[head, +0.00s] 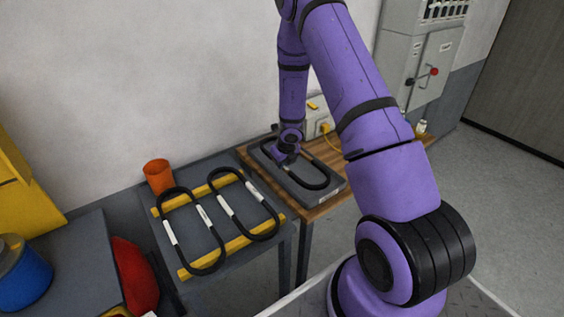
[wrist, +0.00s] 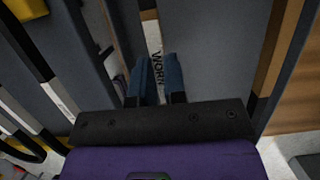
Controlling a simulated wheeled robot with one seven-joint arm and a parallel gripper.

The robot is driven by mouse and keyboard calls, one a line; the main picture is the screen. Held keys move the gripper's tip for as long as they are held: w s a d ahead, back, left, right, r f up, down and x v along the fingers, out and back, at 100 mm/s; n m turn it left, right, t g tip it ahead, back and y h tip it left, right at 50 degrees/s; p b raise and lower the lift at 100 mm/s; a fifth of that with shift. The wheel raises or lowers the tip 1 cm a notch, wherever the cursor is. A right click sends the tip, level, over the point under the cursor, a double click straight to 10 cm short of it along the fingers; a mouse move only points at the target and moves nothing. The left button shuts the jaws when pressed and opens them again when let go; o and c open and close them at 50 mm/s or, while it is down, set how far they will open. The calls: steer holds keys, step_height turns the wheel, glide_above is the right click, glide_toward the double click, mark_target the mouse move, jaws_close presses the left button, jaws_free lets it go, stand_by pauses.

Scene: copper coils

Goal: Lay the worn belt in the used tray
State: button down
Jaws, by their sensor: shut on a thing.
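The worn belt (head: 322,184) is a black loop at the grey tray (head: 337,190) on the wooden bench. In the wrist view its white label (wrist: 157,62) reads WORN and lies between my fingers. My gripper (head: 287,157) is shut on the belt's left side, low over the tray. In the wrist view the two blue-grey fingertips (wrist: 160,80) close around the strand. I cannot tell whether the belt rests on the tray floor or hangs just above it. The small label on the tray's front is too small to read.
Two other black belts with white labels (head: 170,232) (head: 252,190) lie across yellow bars (head: 228,245) on the grey table to the left. An orange cup (head: 158,176) stands behind them. A yellow cable (head: 328,133) and socket box sit behind the tray. The wooden bench (head: 320,209) has bare edges.

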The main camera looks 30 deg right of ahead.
steer(key=shift+f, duration=0.3)
steer(key=c, duration=1.2)
jaws_free()
steer(key=shift+o, duration=0.2)
steer(key=shift+r, duration=0.15)
